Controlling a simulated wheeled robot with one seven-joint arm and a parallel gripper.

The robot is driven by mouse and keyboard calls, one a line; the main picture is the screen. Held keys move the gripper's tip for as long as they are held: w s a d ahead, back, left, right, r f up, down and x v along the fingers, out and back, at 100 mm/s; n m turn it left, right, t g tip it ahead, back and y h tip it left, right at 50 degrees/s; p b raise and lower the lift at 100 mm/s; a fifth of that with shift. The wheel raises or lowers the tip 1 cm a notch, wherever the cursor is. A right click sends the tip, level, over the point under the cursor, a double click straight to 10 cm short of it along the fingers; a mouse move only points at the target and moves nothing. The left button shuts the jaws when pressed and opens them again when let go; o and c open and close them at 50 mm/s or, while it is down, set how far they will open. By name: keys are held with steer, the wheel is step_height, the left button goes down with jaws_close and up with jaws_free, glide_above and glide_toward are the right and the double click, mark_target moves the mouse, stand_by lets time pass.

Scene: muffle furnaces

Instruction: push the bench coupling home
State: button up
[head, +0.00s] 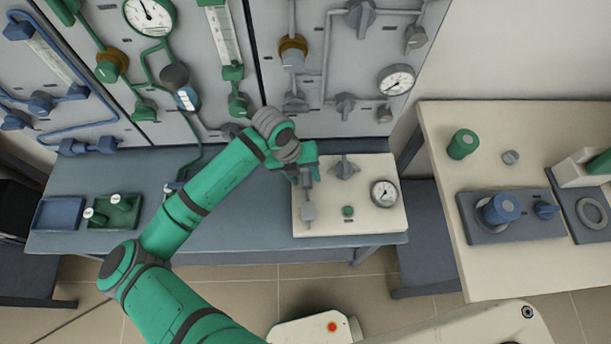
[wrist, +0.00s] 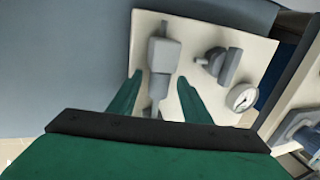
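The bench coupling (head: 308,211) is a grey fitting in line on the left part of a cream bench panel (head: 370,222). In the wrist view the grey coupling (wrist: 164,54) has a blocky body with a narrower stem running back toward my gripper. My gripper (head: 306,174) is over the back left of the panel, at the far end of the coupling line. In the wrist view my green fingers (wrist: 160,77) stand apart, one on each side of the grey fitting, with gaps visible. The palm hides the near end of the line. I cannot tell the coupling's seating.
A grey valve knob (head: 344,168), a gauge (head: 384,193) and a green button (head: 348,211) are on the same panel, right of the coupling. Upright pipe panels stand behind. Blue (head: 58,213) and green trays lie left. A cream table (head: 440,180) stands right.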

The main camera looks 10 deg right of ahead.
steer(key=v, duration=1)
steer(key=shift+r, duration=0.4)
steer(key=shift+a, duration=0.1)
